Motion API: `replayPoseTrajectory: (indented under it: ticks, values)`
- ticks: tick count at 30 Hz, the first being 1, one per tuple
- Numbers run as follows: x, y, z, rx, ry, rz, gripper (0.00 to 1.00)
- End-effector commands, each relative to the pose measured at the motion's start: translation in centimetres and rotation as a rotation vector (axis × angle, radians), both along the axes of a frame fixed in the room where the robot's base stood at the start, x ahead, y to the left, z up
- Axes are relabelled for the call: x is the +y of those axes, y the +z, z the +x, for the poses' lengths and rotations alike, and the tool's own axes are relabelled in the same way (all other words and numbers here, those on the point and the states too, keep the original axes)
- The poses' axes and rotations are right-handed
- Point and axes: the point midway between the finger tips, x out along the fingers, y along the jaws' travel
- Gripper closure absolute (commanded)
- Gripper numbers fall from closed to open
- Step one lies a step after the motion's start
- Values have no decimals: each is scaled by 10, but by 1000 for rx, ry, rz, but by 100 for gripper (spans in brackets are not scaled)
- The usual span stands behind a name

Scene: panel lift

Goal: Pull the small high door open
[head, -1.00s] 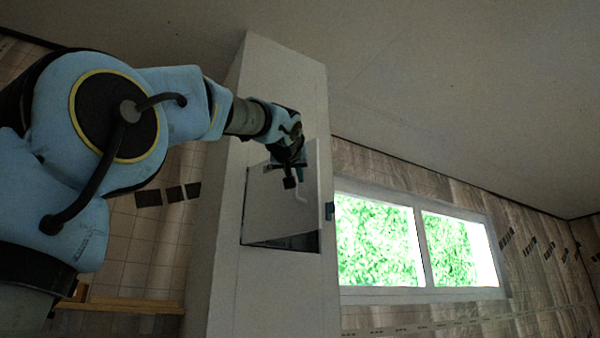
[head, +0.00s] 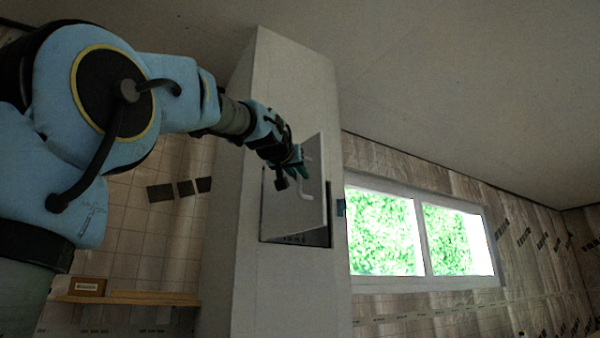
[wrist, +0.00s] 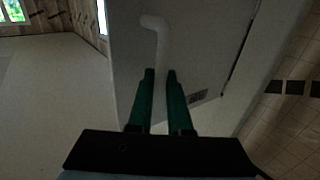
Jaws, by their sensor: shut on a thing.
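The small high door (head: 314,212) is a pale panel set in a tall white column. It stands ajar, turned out from its opening, with a dark gap showing along the bottom (head: 300,239). Its light bent handle (head: 306,196) sticks out from its face. My gripper (head: 300,163) is at the handle, at the end of my outstretched arm. In the wrist view, the two green fingers of my gripper (wrist: 160,73) are shut on the handle (wrist: 160,40), which runs between them. The inside of the cabinet is mostly hidden.
The white column (head: 235,240) rises to the ceiling. A window (head: 420,238) is in the wall to the right. A wooden shelf (head: 150,299) with a small brown box (head: 88,287) is at the lower left. A small blue piece (head: 340,207) sits at the column's right edge.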

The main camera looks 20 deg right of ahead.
Motion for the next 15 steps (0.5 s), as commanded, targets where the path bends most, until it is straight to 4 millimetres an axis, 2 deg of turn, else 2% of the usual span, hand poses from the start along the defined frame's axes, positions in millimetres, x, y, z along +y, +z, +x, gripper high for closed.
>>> replayPoseTrajectory:
  ticks: [1, 8, 9, 15]
  values:
    - [5, 2, 4, -5, 11, -2, 100]
    - [5, 2, 4, -5, 11, -2, 100]
    - [5, 2, 4, -5, 11, -2, 79]
    - [3, 1, 3, -2, 7, -2, 57]
